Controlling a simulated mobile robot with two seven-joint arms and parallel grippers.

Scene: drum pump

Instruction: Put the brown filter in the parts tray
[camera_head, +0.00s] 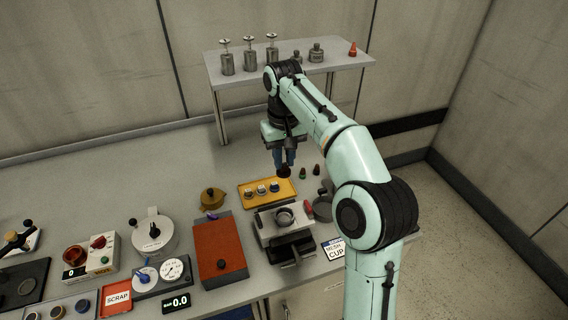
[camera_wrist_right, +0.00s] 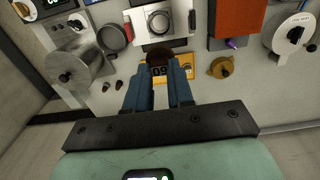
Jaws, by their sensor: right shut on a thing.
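My right gripper (camera_head: 285,160) points down and is shut on a small dark brown round piece, the brown filter (camera_head: 284,171). The filter also shows at the tips of the two blue fingers in the right wrist view (camera_wrist_right: 160,56). It is held above the far right part of a yellow tray (camera_head: 270,200), apparently the parts tray, with several small round parts in a row. In the wrist view the tray (camera_wrist_right: 188,64) is partly hidden by the fingers and filter. I cannot tell the exact height above it. My left gripper is not in view.
A grey vise-like fixture (camera_head: 284,238) stands just in front of the tray. An orange-red block (camera_head: 220,250) and a brass pot (camera_head: 212,198) are to its left. A raised shelf (camera_head: 290,60) is behind.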

